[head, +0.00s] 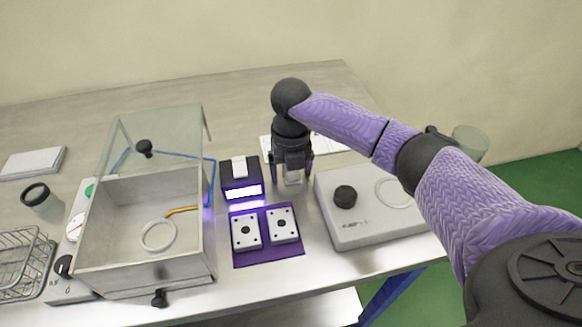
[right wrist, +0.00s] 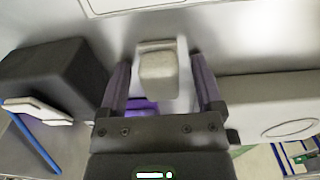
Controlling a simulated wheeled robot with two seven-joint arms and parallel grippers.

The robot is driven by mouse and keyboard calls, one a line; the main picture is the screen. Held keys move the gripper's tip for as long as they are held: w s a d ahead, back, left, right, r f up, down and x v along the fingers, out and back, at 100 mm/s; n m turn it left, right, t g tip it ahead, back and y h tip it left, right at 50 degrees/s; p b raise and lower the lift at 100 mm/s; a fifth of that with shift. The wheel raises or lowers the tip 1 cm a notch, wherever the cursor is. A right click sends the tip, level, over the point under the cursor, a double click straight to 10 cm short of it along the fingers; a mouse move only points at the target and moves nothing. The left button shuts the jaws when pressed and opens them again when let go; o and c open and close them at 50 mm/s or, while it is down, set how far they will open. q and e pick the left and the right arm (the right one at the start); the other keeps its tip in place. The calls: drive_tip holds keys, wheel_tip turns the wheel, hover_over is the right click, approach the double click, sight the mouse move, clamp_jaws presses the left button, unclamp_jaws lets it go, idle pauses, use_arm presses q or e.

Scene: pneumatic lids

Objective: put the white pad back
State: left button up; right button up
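A small white pad-like block (right wrist: 158,75) stands between the fingers of my right gripper (right wrist: 162,92) in the right wrist view, with a gap on each side. My right gripper (head: 292,172) points down behind the purple mat, between the black box and the grey device. The block also shows below it in the head view (head: 292,178). Whether the block touches the table is hard to tell. My left gripper is not in view.
Two white plates with holes (head: 246,231) (head: 283,225) lie on the purple mat (head: 268,257). A clear-lidded chamber (head: 150,250) with a white ring (head: 158,235) stands left. The grey device (head: 345,228) stands right. A flat white stack (head: 32,163) lies far left.

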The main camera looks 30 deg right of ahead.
wheel_tip(320, 180, up, 12)
drive_tip(key=p, duration=0.4)
drive_tip(key=shift+r, duration=0.2)
